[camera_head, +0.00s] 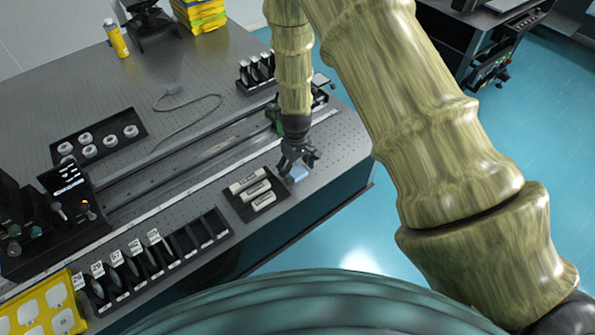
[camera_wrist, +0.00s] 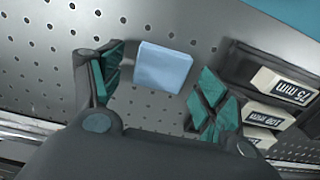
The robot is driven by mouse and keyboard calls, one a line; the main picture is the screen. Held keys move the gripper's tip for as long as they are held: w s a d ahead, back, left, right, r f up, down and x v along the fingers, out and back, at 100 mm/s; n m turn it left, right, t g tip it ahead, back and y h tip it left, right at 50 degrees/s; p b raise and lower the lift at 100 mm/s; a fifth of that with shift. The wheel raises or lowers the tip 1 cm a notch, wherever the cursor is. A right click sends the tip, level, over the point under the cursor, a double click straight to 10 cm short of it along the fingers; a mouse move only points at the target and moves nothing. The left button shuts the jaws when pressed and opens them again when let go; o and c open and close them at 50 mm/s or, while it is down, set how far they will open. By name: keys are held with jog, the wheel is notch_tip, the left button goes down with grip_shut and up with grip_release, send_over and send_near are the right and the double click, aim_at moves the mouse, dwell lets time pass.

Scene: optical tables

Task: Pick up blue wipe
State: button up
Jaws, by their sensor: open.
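The blue wipe (camera_head: 298,173) is a small light-blue square pad lying on the perforated optical table (camera_head: 345,133), close to the table's edge. In the wrist view the blue wipe (camera_wrist: 163,67) shows between and beyond the two fingers. My gripper (camera_head: 300,160) points down over it in the head view. In the wrist view my gripper (camera_wrist: 155,88) is open, with green-padded fingertips spread to the left and right of the wipe. Nothing is held, and neither finger visibly touches the wipe.
A black tray with white labelled blocks (camera_head: 250,188) stands close to the wipe; its block marked 75 mm (camera_wrist: 285,88) is near the right finger. A long rail (camera_head: 190,155) runs behind. A rack of black slots (camera_head: 150,265) and a yellow tray (camera_head: 45,310) lie at lower left.

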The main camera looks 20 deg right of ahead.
aim_at(296, 170)
jog(key=shift+c, duration=0.2)
jog(key=c, duration=0.7)
jog(key=shift+c, duration=0.2)
jog(key=shift+r+b, duration=0.7)
jog(key=shift+r, duration=0.1)
jog(key=shift+r+b, duration=0.45)
jog(key=shift+r, duration=0.4)
jog(key=s+a+r+b, duration=0.1)
jog(key=s+b, duration=0.1)
jog(key=s, duration=0.6)
jog(key=s+a+b, duration=0.2)
jog(key=s+b, duration=0.1)
jog(key=s, duration=0.4)
jog(key=shift+s+a+r, duration=0.25)
jog(key=shift+s+r, duration=0.1)
jog(key=shift+c, duration=0.5)
